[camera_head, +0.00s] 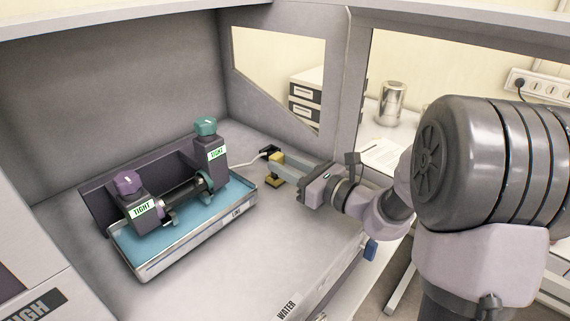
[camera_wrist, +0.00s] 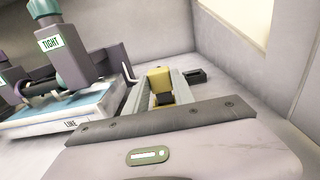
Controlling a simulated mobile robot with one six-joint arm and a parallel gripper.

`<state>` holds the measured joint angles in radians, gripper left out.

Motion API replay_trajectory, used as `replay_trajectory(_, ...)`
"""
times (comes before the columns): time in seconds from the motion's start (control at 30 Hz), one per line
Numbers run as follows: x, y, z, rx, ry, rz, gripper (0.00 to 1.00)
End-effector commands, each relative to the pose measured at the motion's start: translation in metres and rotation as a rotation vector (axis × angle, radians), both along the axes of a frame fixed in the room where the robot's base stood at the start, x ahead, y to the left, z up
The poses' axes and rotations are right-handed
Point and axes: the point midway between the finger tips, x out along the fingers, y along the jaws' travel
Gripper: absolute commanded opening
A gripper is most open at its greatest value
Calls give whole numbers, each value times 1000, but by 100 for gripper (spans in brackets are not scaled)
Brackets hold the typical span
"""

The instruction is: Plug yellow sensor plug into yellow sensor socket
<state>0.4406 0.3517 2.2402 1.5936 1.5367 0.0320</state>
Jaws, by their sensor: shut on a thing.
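My gripper (camera_head: 277,167) reaches in from the right, low over the bench, with its fingers closed on a yellow block, the yellow plug (camera_head: 277,157). In the wrist view the plug (camera_wrist: 158,76) sits between the two fingers (camera_wrist: 158,90), with a dark part on its near side. A second yellow piece (camera_head: 275,182) shows just below the fingers in the head view. I cannot tell whether it is the socket or the plug's lower part. A pale cable (camera_head: 243,162) runs from the test rig toward a black connector piece (camera_head: 268,150) beside the plug.
The test rig stands left on a blue-topped tray (camera_head: 193,238), with a purple knob (camera_head: 127,182), a teal knob (camera_head: 205,126) and "TIGHT" labels. A small black block (camera_wrist: 196,76) lies right of the fingers in the wrist view. The bench front is clear; walls enclose the back.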

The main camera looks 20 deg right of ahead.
Motion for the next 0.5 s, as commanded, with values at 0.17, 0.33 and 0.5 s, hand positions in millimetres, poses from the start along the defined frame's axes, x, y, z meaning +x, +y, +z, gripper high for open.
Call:
replay_trajectory(0.17,0,0,-5,0,0,0,0)
replay_trajectory(0.33,0,0,-10,0,0,0,0)
replay_trajectory(0.5,0,0,-14,0,0,0,0)
